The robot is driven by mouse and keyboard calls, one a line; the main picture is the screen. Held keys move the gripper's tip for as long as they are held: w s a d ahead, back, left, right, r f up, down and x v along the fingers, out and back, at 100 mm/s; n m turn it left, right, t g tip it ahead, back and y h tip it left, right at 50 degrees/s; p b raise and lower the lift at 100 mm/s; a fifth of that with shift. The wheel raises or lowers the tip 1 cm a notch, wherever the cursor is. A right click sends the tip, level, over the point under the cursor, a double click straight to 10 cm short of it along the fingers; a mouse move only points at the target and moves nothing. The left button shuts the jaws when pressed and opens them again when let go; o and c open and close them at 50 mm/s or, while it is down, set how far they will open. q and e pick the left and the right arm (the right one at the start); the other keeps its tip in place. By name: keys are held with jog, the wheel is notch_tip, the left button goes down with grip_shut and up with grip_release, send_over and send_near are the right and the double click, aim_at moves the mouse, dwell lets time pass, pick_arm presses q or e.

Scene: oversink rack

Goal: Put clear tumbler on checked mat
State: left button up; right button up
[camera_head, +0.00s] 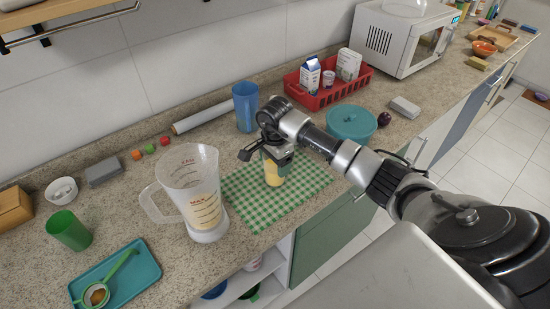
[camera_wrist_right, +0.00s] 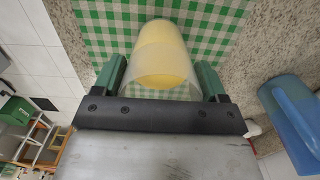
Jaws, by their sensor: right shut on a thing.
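The clear tumbler (camera_head: 274,174) has yellow contents and is over the green-and-white checked mat (camera_head: 245,197). My right gripper (camera_head: 272,158) is shut on it from above, near its upper part. In the right wrist view the tumbler (camera_wrist_right: 163,60) sits between the two fingers of my right gripper (camera_wrist_right: 161,80), with the checked mat (camera_wrist_right: 225,22) behind it. The tumbler looks upright, and its base is at or just above the mat; I cannot tell whether it touches. My left gripper is not in view.
A clear measuring jug (camera_head: 190,185) stands at the mat's left edge. A red basket (camera_head: 325,92) is at the back. A teal tray (camera_head: 130,275) is at front left.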

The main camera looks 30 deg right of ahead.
jog(key=shift+f, duration=0.15)
jog(key=shift+f, duration=0.1)
jog(key=shift+f+b, duration=0.15)
jog(key=shift+b, duration=0.2)
jog(key=o, duration=0.9)
